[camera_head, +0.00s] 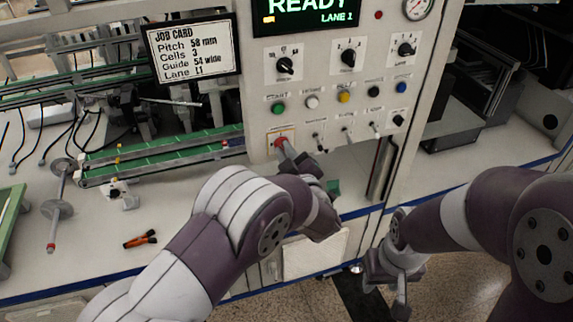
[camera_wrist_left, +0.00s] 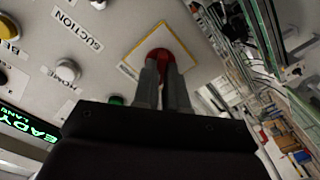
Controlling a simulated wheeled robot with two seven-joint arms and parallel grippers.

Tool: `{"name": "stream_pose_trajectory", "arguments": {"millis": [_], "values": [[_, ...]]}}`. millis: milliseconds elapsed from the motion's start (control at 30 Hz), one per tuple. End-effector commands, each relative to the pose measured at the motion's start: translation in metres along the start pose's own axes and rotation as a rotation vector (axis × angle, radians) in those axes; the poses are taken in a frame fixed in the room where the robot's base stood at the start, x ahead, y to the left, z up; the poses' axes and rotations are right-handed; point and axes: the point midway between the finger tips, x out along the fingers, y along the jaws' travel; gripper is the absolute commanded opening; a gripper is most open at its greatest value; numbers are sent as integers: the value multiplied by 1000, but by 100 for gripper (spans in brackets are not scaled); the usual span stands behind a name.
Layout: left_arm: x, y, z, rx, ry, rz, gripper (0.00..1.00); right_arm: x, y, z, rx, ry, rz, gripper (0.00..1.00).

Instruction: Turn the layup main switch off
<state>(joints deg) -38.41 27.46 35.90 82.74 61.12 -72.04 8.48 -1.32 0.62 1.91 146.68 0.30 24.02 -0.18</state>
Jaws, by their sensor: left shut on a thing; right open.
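The main switch is a red knob (camera_head: 281,142) on a yellow-edged plate at the lower left of the grey control panel (camera_head: 262,95). My left gripper (camera_head: 296,154) reaches up to it and is shut on the red knob. In the left wrist view the two fingers (camera_wrist_left: 166,82) close around the knob (camera_wrist_left: 161,55), whose top shows above them; the rest is hidden. I cannot tell the switch's setting. My right gripper (camera_head: 396,285) is open and empty, low in front of the bench, away from the panel.
The panel carries several dials, coloured buttons and small toggles close to the switch, including a green button (camera_head: 278,108). The display (camera_head: 305,14) reads READY, LANE 1. A job card (camera_head: 192,50) and green conveyor rails (camera_head: 160,157) are to the left. An orange-handled tool (camera_head: 140,239) lies on the bench.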

Motion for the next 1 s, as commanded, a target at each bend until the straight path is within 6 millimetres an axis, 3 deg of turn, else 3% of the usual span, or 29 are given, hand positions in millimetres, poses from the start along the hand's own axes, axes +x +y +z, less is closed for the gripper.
{"name": "stream_pose_trajectory", "arguments": {"millis": [33, 600, 1000], "values": [[0, -5, 6, -45, 2, 2, 0, 16, 0, 2, 0, 0, 0, 43], [0, -6, 6, -579, 1, 1, 0, 106, 0, 13, 0, 0, 0, 43], [0, -4, 4, -839, 1, 0, 0, 149, 0, 18, 0, 0, 0, 43]]}}
